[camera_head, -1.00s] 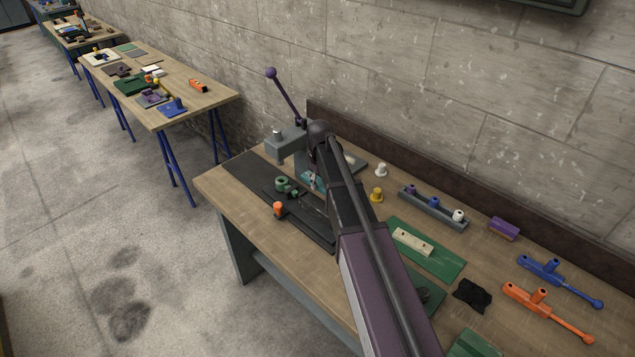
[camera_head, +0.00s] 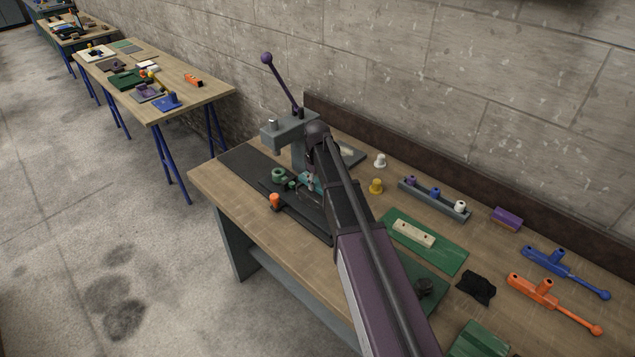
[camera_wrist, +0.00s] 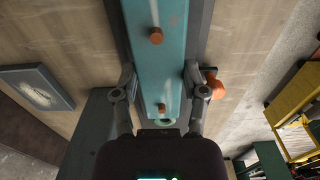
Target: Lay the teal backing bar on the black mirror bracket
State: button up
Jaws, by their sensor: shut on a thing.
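My gripper (camera_wrist: 163,85) is shut on the teal backing bar (camera_wrist: 173,60), one finger at each long side. The bar runs up the wrist view and carries two orange pegs. In the head view only a small teal part (camera_head: 312,181) shows beside my gripper. It is over the dark fixture area beside the grey press. A dark strip (camera_wrist: 207,22) shows along the bar's sides in the wrist view. I cannot tell whether the bar touches it. The black mirror bracket is not clearly distinguishable; my arm hides part of this area.
A grey lever press (camera_head: 283,130) stands close behind my gripper. An orange knob (camera_head: 275,201) and green round part (camera_head: 279,174) are at the fixture.

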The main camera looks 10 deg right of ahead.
aim_at(317, 196)
jog(key=shift+f+b, duration=1.25)
jog(key=shift+f, duration=0.3)
jog(key=shift+f+b, duration=0.6)
jog(key=o, duration=1.3)
jog(key=shift+r, duration=0.15)
notch_tip(317, 196, up, 9)
jog(key=p, duration=0.9)
dwell(0.3)
jog(key=s+f+m+b, duration=0.1)
jog(key=s+m, duration=0.1)
jog(key=s, duration=0.6)
jog(key=s+f+m+b, duration=0.1)
jog(key=s+f+m, duration=0.1)
jog(key=s, duration=0.6)
jog(key=s+f+m+b, duration=0.1)
jog(key=s+m+b, duration=0.1)
jog(key=s, duration=0.6)
jog(key=shift+s+a+f+m, duration=0.15)
jog(key=shift+a+f+m, duration=0.1)
jog(key=shift+m, duration=0.15)
